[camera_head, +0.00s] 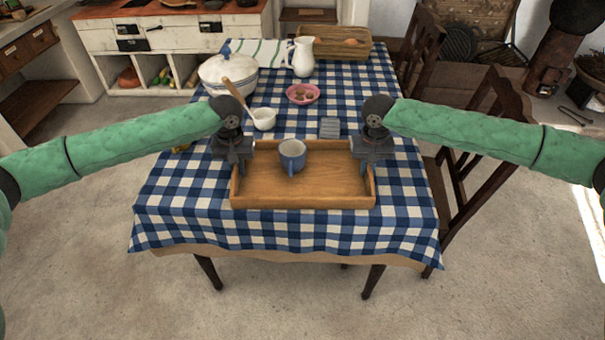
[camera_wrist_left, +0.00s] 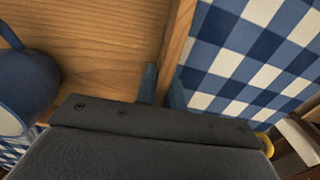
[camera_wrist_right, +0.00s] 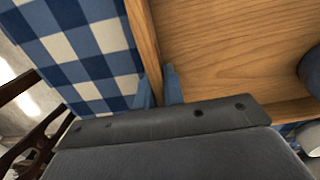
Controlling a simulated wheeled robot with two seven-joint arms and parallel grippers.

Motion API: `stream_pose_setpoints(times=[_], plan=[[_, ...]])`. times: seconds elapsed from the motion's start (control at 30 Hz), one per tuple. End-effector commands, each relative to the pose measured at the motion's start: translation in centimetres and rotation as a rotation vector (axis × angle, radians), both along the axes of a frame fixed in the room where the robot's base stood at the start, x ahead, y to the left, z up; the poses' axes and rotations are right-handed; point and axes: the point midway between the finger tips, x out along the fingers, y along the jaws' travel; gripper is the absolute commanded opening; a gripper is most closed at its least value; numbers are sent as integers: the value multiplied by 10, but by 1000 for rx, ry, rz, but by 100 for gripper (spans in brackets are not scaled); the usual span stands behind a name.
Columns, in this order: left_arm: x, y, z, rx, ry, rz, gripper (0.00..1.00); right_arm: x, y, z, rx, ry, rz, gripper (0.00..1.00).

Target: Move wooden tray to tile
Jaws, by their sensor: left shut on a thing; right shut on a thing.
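The wooden tray (camera_head: 335,186) is on the blue-checked tablecloth at the table's near end, with a blue mug (camera_head: 292,156) standing in it. My left gripper (camera_head: 236,170) is shut on the tray's left wall; the wall shows between its fingers in the left wrist view (camera_wrist_left: 163,85). My right gripper (camera_head: 368,168) is shut on the tray's right wall, also seen in the right wrist view (camera_wrist_right: 160,88). A small grey-blue square tile (camera_head: 329,128) lies on the cloth just beyond the tray's far side.
Chairs (camera_head: 478,160) line the right side. Cloth is bare in front of the tray.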

Motion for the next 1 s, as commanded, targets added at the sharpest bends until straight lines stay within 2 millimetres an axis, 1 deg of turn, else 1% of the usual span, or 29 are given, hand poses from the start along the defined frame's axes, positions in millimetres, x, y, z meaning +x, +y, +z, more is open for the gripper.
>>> stream_pose_setpoints(times=[0.27, 0.7, 0.83, 1.0], plan=[[1, 1, 12, 1, -1, 2, 0, 1, -1, 12, -1, -1, -2, 0], [1, 1, 44, 2, -1, 2, 0, 1, -2, 44, -2, -1, -2, 0], [1, 2, 49, 2, 0, 2, 0, 1, -2, 49, -2, -1, -2, 0], [1, 2, 50, 2, 0, 2, 0, 1, -2, 50, -2, -1, -3, 0]])
